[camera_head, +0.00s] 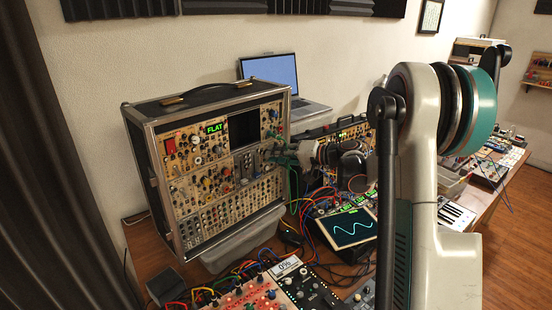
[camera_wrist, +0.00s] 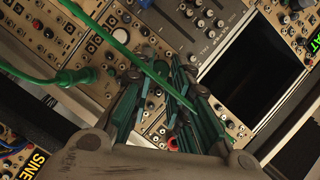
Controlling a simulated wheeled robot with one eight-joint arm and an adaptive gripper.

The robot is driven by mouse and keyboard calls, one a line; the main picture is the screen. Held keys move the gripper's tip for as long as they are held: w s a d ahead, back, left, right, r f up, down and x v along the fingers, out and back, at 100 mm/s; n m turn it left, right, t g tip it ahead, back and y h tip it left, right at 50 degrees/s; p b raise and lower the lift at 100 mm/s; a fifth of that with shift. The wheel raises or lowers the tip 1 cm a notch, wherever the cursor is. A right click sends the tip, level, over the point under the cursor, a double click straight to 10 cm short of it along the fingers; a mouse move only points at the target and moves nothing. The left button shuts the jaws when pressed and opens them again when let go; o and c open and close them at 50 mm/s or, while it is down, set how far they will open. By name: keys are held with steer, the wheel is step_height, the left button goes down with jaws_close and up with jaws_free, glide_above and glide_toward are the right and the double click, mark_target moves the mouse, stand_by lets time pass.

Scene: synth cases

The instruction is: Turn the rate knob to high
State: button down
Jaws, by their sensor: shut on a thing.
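My gripper (camera_wrist: 163,74) has green fingers and reaches to the upright modular synth panel (camera_head: 222,182). In the head view it shows at the right edge of the panel (camera_head: 278,147). Its fingers are closed together at the panel, on what seems to be a small knob hidden between the tips. A green cable (camera_wrist: 112,40) runs diagonally across the fingers in the wrist view. I cannot read a rate label on any knob, and no pointer of the held knob shows.
A green plug (camera_wrist: 85,76) sits in the panel beside the fingers. A black screen (camera_wrist: 250,68) and sliders (camera_wrist: 205,32) are close by. A green display (camera_head: 215,128) reads FLAT. A laptop (camera_head: 270,75) stands behind; cables and an oscilloscope (camera_head: 349,229) fill the desk to the right.

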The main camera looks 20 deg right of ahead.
steer(key=m+t+y+b, duration=0.1)
steer(key=m+b, duration=0.1)
steer(key=m, duration=0.1)
steer(key=f+m+t+y+b, duration=0.1)
steer(key=m, duration=0.3)
steer(key=m+t+y+b, duration=0.1)
steer(key=m+b, duration=0.1)
steer(key=m, duration=0.1)
steer(key=shift+f+m+b, duration=0.15)
steer(key=shift+m+b, duration=0.15)
steer(key=shift+m, duration=0.1)
stand_by(0.4)
steer(key=c, duration=1.5)
jaws_free()
steer(key=shift+d, duration=0.1)
steer(key=v, duration=1.2)
steer(key=shift+f, duration=0.1)
